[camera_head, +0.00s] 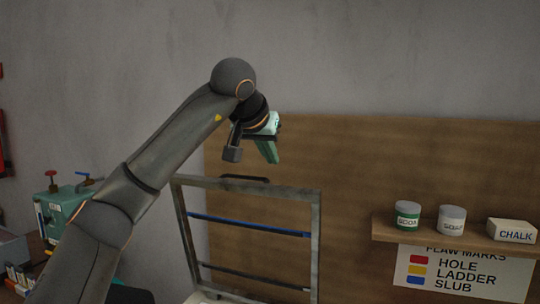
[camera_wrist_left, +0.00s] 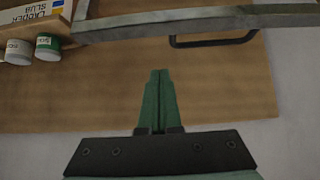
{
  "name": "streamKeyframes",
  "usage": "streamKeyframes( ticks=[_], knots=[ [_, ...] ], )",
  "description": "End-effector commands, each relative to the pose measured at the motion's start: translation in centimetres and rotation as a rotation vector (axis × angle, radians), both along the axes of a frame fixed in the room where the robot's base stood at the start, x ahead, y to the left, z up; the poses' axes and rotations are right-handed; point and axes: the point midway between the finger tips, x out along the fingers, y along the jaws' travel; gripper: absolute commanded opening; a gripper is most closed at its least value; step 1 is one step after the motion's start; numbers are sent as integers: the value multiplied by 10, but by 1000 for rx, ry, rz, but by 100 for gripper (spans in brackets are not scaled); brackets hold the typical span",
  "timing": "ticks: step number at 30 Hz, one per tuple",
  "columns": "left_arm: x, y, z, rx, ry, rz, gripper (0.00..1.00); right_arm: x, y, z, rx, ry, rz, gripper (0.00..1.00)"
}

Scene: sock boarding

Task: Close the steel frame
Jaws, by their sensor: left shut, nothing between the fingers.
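The steel frame (camera_head: 318,240) stands raised and upright in the head view, with a blue bar and a dark bar across it. Its dark handle (camera_head: 245,178) is on the top rail. In the left wrist view the frame's rail (camera_wrist_left: 200,22) crosses the top edge, with the handle (camera_wrist_left: 214,42) at the upper right. My left gripper (camera_head: 272,158) is above the handle, apart from it. Its green fingers (camera_wrist_left: 157,90) are together and empty in the wrist view. My right gripper is not in view.
A shelf (camera_head: 385,229) at the right holds a green-labelled can (camera_head: 407,215), a soap can (camera_head: 452,219) and a chalk box (camera_head: 512,231). A flaw marks sign (camera_head: 462,272) hangs below. A green machine (camera_head: 62,208) stands at the left. A wooden panel (camera_head: 350,150) is behind the frame.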

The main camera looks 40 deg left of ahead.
Motion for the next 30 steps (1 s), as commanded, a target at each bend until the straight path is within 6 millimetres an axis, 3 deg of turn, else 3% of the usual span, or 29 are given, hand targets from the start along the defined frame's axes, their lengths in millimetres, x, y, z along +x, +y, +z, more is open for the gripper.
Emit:
streamKeyframes(
  ticks=[9,18,30],
  knots=[
    [48,14,-46,-1,2,-1,0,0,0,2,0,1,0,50],
    [14,4,-49,-1,-1,-3,0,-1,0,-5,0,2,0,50],
    [9,2,-50,-2,-2,-2,0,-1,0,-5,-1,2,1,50]
  ],
)
